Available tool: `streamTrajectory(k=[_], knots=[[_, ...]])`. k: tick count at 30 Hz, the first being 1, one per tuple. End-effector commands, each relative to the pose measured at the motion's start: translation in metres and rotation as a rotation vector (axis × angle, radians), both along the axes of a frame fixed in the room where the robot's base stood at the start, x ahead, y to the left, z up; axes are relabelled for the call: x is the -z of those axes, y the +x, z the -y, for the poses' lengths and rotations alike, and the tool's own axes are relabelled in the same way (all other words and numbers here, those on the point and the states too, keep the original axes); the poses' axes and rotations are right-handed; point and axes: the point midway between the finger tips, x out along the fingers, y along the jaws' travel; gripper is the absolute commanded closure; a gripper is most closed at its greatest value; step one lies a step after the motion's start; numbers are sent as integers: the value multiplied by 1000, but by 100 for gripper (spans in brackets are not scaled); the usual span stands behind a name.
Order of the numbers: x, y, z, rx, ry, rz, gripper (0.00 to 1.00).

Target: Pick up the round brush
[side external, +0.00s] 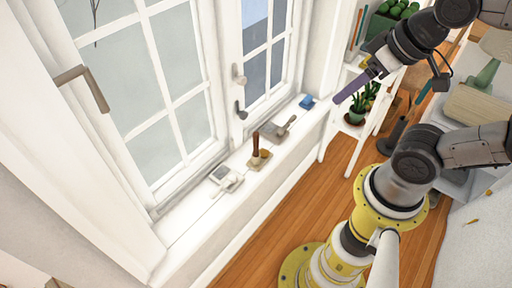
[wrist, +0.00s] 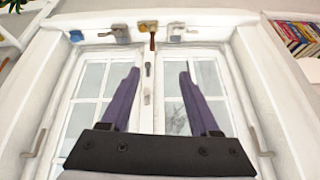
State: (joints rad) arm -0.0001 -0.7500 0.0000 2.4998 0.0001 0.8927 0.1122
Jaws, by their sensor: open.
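The round brush (side external: 256,146), as far as I can tell, is the piece with an upright dark brown handle and tan base on the white windowsill (side external: 205,214). Its handle also shows in the wrist view (wrist: 152,42), at the top centre. My gripper (side external: 338,100) is open and empty, with purple fingers. In the side view it is up and to the right of the brush, well apart from it. In the wrist view the two fingers (wrist: 158,72) are spread, with the window behind them.
A grey flat tool (side external: 281,128) and a blue block (side external: 306,102) lie farther along the sill. A white-and-grey item (side external: 226,179) lies on the nearer side. The window handles (side external: 239,74) stick out above the sill. A white shelf with a potted plant (side external: 357,115) stands right of it.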

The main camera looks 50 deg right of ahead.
Motion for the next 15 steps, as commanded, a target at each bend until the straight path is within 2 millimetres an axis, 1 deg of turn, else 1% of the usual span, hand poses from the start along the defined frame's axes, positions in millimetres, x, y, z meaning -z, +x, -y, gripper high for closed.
streamTrajectory(k=[2, 5, 8, 11, 12, 14, 15], knots=[[-9, 7, 0, 98, 55, 31, 38], [-25, 24, 0, 253, 150, 70, 38], [-35, 50, 1, 423, 249, 72, 38], [-40, 86, 3, 608, 347, 52, 38], [-38, 102, 3, 685, 384, 38, 38], [-34, 125, 5, 793, 430, 18, 38], [-29, 141, 6, 864, 458, 1, 38]])
